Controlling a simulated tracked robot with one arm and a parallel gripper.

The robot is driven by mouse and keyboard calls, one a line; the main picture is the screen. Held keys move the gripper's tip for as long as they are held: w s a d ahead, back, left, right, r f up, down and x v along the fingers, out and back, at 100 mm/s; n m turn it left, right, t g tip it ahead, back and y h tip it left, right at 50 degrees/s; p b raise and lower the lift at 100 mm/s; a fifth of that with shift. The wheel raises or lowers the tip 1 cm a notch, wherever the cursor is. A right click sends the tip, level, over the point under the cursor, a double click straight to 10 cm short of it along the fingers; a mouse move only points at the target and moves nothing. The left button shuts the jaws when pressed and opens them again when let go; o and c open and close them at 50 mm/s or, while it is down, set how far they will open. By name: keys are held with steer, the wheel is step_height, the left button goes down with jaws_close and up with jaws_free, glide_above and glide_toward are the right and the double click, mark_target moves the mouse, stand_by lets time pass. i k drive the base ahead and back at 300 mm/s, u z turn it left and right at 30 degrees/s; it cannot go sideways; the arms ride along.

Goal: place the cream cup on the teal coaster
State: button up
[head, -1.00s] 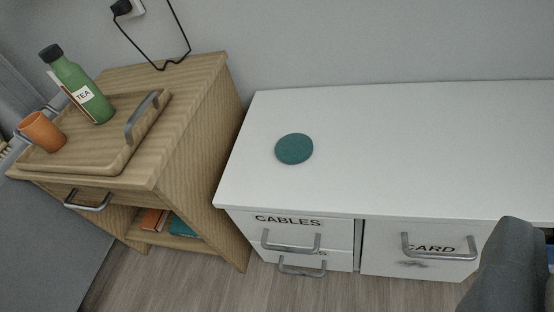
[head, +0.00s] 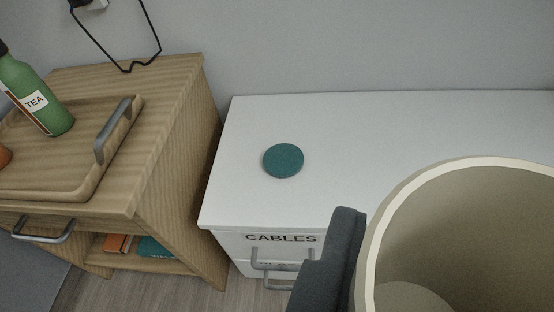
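The cream cup (head: 470,225) fills the lower right of the head view, close to the camera, with its open rim facing up toward me. One dark finger of my gripper (head: 335,262) presses against the cup's left side; the other finger is hidden. My gripper appears shut on the cup, which is held in front of the white desk. The teal coaster (head: 283,160) lies flat and bare on the white desk top, up and left of the cup.
The white desk (head: 330,115) has clear room around the coaster. A wooden cabinet (head: 170,120) at left bears a tray (head: 75,185) with a handle, a green tea bottle (head: 40,100) and part of an orange cup (head: 4,156). A black cable hangs on the wall.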

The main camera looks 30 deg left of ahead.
mark_target(283, 157)
steer(key=z, duration=0.1)
steer(key=i, duration=1)
steer(key=u, duration=0.1)
